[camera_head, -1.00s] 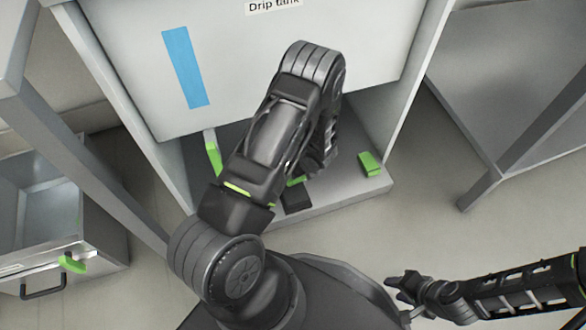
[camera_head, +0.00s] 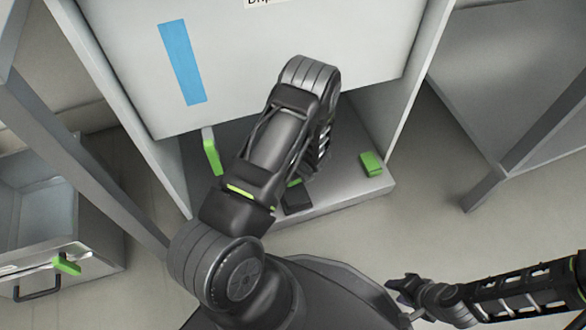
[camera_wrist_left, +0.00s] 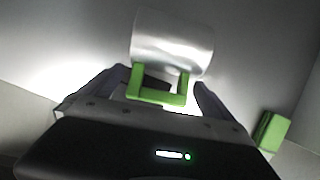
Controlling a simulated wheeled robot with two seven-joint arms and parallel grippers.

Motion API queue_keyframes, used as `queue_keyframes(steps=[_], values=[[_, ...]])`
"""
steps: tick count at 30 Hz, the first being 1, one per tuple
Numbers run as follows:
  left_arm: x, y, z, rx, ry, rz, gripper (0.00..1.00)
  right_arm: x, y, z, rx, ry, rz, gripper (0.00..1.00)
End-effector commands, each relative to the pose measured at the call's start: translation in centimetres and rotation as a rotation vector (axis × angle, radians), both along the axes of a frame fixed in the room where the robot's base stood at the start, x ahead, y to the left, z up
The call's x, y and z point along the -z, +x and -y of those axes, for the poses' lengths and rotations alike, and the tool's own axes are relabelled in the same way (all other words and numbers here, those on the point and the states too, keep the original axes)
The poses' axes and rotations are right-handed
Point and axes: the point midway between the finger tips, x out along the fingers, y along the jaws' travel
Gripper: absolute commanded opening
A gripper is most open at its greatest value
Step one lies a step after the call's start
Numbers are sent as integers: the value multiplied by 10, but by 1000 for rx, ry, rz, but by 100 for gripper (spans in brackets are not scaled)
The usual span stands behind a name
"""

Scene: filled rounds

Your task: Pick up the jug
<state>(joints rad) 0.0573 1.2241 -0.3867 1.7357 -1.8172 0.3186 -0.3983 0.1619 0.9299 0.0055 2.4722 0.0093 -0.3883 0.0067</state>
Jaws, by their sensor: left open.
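The jug (camera_wrist_left: 172,42) is a shiny silver cylinder with a squared green handle (camera_wrist_left: 158,98), seen in the left wrist view. My left gripper (camera_wrist_left: 163,84) is open, with one dark finger on each side of the handle. I cannot tell whether the fingers touch it. In the head view my left arm covers the jug and most of that gripper, low in the opening under the cabinet's front panel. My right gripper (camera_head: 396,288) is away from the cabinet at the lower right, too small to judge its jaws.
The white cabinet panel (camera_head: 290,60) with a blue strip (camera_head: 182,62) hangs above the opening. A green block (camera_head: 371,163) sits on the cabinet floor at right, and a green handle-like piece (camera_head: 211,155) stands at left. An open drawer (camera_head: 45,215) is at far left.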

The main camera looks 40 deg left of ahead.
Motion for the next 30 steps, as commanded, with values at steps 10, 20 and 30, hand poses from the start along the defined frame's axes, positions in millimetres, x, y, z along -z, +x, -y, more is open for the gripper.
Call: queue_keyframes(steps=[10, 20, 30], values=[[0, 0, 0, 0, 0, 0, 100, 0, 0, 0, 0, 0, 0, 36], [0, 0, 0, 0, 0, 0, 80, 0, 0, 0, 0, 0, 0, 36], [0, 0, 0, 0, 0, 0, 52, 0, 0, 0, 0, 0, 0, 36]])
